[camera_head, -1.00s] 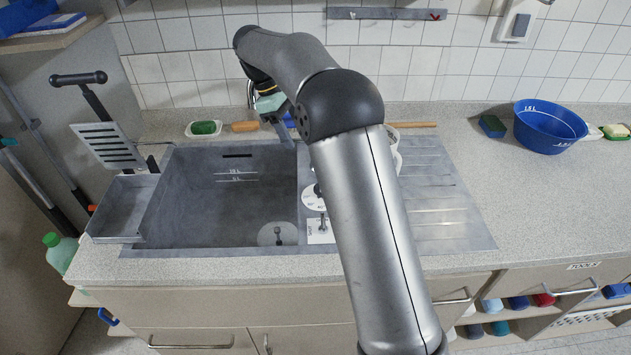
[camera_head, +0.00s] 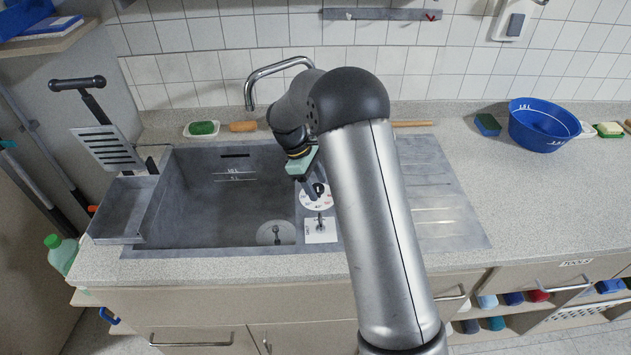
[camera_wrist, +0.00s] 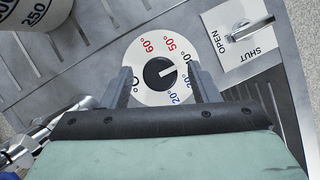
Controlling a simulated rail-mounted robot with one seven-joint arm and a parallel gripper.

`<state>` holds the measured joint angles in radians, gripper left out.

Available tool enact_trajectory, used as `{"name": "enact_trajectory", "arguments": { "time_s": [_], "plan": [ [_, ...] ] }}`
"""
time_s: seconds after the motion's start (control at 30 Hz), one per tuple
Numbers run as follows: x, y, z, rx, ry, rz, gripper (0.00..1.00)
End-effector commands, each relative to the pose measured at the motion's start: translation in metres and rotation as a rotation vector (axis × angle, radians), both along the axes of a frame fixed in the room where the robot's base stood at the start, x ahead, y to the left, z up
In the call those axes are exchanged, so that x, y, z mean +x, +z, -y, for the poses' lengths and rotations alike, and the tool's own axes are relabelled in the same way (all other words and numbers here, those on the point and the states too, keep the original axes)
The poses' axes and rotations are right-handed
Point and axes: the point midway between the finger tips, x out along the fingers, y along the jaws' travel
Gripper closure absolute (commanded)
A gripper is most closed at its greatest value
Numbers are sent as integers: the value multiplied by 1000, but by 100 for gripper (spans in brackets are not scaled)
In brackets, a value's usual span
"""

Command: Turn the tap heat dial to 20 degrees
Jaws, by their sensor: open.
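The heat dial (camera_wrist: 136,58) is a white disc with red and blue numbers and a round black knob (camera_wrist: 161,74) at its centre. The knob's white pointer line points right and slightly up, toward the side between the 40 and the lower blue numbers. In the head view the dial (camera_head: 307,201) lies right of the sink basin, partly hidden by my arm. My gripper (camera_wrist: 160,82) is open, with one finger on each side of the knob, over the disc. Whether the fingers touch the knob cannot be told. The head view shows my gripper (camera_head: 308,186) above the dial.
A white OPEN/SHUT plate with a metal lever (camera_wrist: 248,30) lies beside the dial. A white measuring cup (camera_wrist: 38,14) stands at the wrist view's upper left. The curved tap (camera_head: 262,78) rises behind the basin (camera_head: 225,200). A blue bowl (camera_head: 545,130) stands far right.

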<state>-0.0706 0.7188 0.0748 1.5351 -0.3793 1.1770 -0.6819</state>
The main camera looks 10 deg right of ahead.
Motion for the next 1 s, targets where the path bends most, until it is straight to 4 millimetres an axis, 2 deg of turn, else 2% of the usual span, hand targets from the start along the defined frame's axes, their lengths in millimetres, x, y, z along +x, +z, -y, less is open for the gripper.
{"name": "enact_trajectory", "arguments": {
  "time_s": [0.27,0.4,0.43,0.77,1.0],
  "plan": [
    [0,-1,1,0,0,0,45],
    [0,-1,0,1,0,1,84],
    [0,-1,0,1,0,1,89],
    [0,-1,0,1,-32,1,89],
    [1,-1,1,2,-162,3,89]
  ]
}}
